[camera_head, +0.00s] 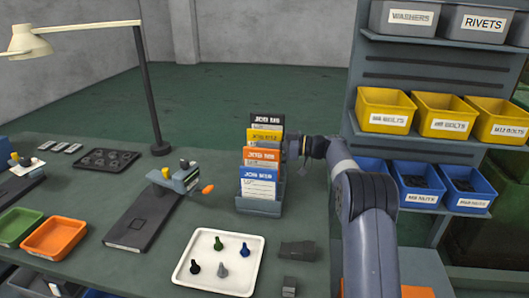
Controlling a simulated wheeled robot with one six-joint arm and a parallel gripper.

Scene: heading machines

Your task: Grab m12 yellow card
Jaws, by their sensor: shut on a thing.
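The yellow card (264,135) stands upright between a black card (267,119) behind it and an orange card (262,155) in front. Its printing is too small to read surely. A blue card (258,175) is frontmost. The cards stand in a grey holder (258,207) on the bench. My gripper (286,147) comes in from the right at the yellow card's right edge and is shut on it. The fingertips are mostly hidden by the orange card. The yellow card's lower part is hidden too.
A white tray (255,278) with several bolts lies in front of the holder. A grey fixture (175,178) with an orange-tipped part stands left, near a lamp (150,100). A shelf of yellow and blue bins (385,110) rises at right. Bench space behind the holder is clear.

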